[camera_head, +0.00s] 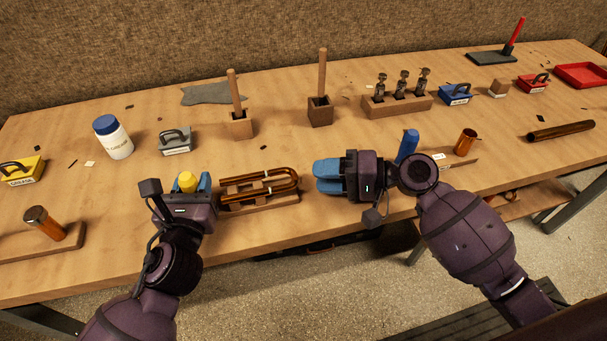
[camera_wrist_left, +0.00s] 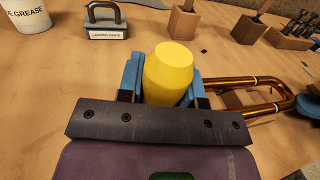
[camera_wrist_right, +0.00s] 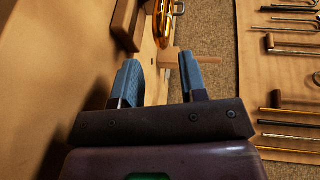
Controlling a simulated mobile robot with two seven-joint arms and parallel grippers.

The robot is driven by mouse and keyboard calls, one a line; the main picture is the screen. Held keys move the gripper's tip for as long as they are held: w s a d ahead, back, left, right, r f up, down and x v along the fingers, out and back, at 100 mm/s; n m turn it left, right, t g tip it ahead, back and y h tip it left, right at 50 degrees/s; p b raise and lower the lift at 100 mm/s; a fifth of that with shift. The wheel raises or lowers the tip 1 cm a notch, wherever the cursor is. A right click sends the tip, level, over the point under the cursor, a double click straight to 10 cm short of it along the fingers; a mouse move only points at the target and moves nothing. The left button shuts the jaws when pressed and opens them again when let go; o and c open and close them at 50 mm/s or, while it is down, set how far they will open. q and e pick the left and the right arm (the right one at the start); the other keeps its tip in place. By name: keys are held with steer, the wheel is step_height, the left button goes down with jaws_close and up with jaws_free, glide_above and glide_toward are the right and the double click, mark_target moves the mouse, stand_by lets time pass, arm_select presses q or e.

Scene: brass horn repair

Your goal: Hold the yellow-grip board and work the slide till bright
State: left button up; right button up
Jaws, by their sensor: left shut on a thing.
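The yellow grip (camera_head: 187,181) stands at the left end of the wooden board (camera_head: 262,204); it also shows in the left wrist view (camera_wrist_left: 172,72). My left gripper (camera_head: 188,182) is shut on it, one blue finger on each side. The slide (camera_head: 270,174), a U-shaped copper-brown tube, lies along the board with its bend at the right. It also shows in the left wrist view (camera_wrist_left: 265,85). My right gripper (camera_head: 322,177) is open and empty just right of the bend, apart from it. In the right wrist view its two fingers (camera_wrist_right: 160,85) stand well apart.
Behind are a white grease jar (camera_head: 115,140), a grey lapping paste block (camera_head: 175,141), two wooden holders with upright sticks (camera_head: 321,108) and a valve rack (camera_head: 395,104). A blue grip (camera_head: 407,145) stands beside my right gripper. The table's front edge is close below the board.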

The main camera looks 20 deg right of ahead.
steer(key=v, duration=0.5)
steer(key=shift+s+d, duration=0.15)
steer(key=shift+d, duration=0.25)
steer(key=shift+c, duration=0.2)
stand_by(0.3)
steer(key=shift+r, duration=0.1)
steer(key=shift+c, duration=1.1)
steer(key=shift+d+r, duration=0.1)
steer(key=shift+d, duration=0.25)
steer(key=x, duration=1.2)
jaws_close()
